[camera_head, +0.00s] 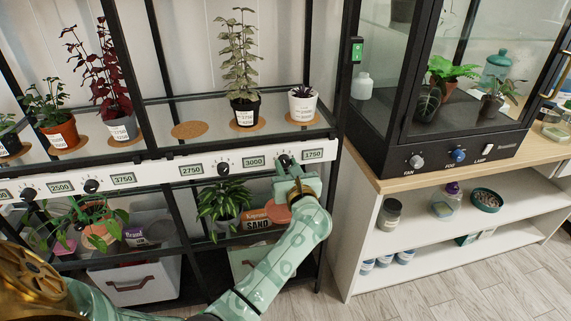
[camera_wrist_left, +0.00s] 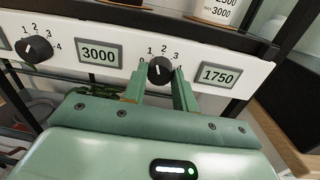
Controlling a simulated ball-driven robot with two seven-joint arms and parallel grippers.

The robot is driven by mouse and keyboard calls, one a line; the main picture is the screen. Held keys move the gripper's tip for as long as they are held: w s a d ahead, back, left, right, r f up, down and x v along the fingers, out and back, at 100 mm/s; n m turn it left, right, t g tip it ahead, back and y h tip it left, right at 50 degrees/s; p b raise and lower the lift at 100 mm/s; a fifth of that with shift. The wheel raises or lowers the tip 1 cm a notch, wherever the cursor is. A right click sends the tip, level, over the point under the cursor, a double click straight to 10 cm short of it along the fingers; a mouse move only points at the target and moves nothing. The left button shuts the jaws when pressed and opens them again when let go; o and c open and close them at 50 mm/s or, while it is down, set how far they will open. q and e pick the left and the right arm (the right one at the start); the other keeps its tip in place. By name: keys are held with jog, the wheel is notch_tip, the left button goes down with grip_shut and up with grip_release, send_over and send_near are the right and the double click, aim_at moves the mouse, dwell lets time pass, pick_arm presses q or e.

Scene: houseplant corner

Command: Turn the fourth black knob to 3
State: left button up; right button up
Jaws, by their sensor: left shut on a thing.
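The fourth black knob (camera_head: 285,160) is the rightmost on the white shelf rail, between the display reading 3000 (camera_head: 253,162) and the display reading 1750 (camera_head: 313,155). In the left wrist view the knob (camera_wrist_left: 160,69) sits under the printed numbers 1, 2 and 3; the rest of its scale is partly covered by the fingers. My left gripper (camera_head: 289,172) is shut on this knob, one finger on each side, as the left wrist view (camera_wrist_left: 160,82) also shows. I cannot read the pointer's exact number. My right gripper is not in view.
Another black knob (camera_head: 223,168) sits to the left on the same rail (camera_head: 150,174). Potted plants, such as one in a black pot (camera_head: 243,110), stand above it. A leafy plant (camera_head: 224,202) and a sand bag (camera_head: 257,219) are below. A glass cabinet (camera_head: 400,150) stands right.

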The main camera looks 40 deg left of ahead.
pick_arm(q)
jog(key=m+p, duration=0.1)
jog(key=m, duration=0.1)
jog(key=shift+r+m+p, duration=0.2)
jog(key=shift+m+p, duration=0.15)
jog(key=shift+m, duration=0.05)
jog(key=m+p, duration=0.1)
jog(key=m, duration=0.1)
jog(key=shift+m+p, duration=0.3)
jog(key=shift+m, duration=0.1)
jog(key=m+p, duration=0.2)
jog(key=m, duration=0.2)
jog(key=shift+f+t, duration=0.1)
jog(key=shift+t, duration=0.2)
jog(key=shift+f+m+p, duration=0.1)
jog(key=shift+m+p, duration=0.5)
jog(key=shift+m, duration=0.7)
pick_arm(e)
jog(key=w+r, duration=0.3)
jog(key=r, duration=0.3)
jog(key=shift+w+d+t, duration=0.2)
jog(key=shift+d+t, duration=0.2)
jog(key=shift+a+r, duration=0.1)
pick_arm(q)
jog(key=o, duration=1)
jog(key=shift+c, duration=0.2)
jog(key=shift+d+f, duration=0.1)
